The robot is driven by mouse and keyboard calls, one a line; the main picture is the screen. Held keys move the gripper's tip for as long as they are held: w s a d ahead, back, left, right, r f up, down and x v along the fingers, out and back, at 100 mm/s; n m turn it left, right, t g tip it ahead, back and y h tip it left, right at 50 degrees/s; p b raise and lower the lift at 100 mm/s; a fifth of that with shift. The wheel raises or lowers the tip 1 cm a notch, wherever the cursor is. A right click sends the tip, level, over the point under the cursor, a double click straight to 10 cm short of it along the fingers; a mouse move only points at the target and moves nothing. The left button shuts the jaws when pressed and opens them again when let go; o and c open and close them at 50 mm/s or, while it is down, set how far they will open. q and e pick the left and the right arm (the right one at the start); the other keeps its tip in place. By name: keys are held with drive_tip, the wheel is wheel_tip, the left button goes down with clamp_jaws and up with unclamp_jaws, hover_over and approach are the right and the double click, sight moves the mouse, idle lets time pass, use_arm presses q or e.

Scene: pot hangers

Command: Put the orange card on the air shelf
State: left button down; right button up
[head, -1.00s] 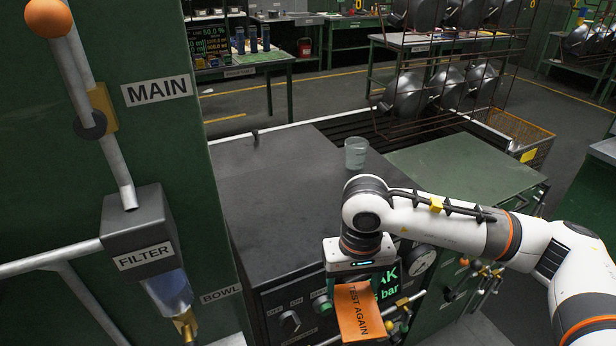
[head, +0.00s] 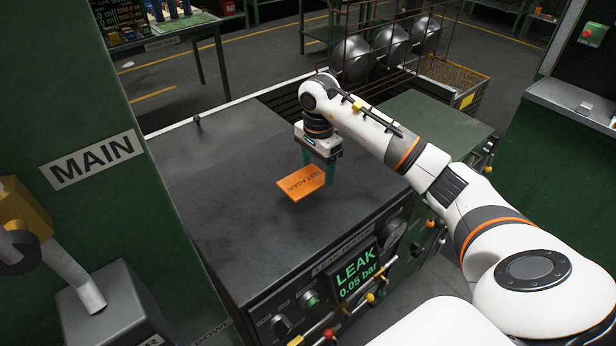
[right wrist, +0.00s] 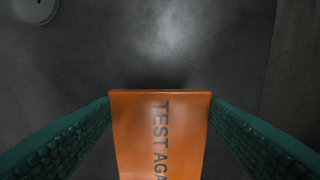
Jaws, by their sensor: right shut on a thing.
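The orange card (head: 299,184), printed TEST AGAIN, is held in my right gripper (head: 319,170) over the dark top (head: 220,205) of the cabinet with the LEAK display. The card lies nearly flat; I cannot tell whether it touches the top. In the right wrist view the card (right wrist: 160,130) sits between the two green fingers, its far edge over the dark surface. No label naming an air shelf is readable. My left gripper is not in view.
The green MAIN panel (head: 60,110) with pipework stands at the left. The LEAK display (head: 357,272) and valves are on the cabinet's front. A wire rack with metal bowls (head: 352,58) stands behind. The dark top left of the card is clear.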

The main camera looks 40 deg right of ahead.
sight(317, 173)
drive_tip(key=shift+f, duration=0.75)
wheel_tip(317, 173, down, 3)
drive_tip(key=shift+f+p, duration=0.1)
drive_tip(key=shift+p, duration=0.5)
drive_tip(key=shift+f, duration=0.35)
drive_tip(key=o, duration=0.9)
drive_tip(key=shift+o, duration=0.2)
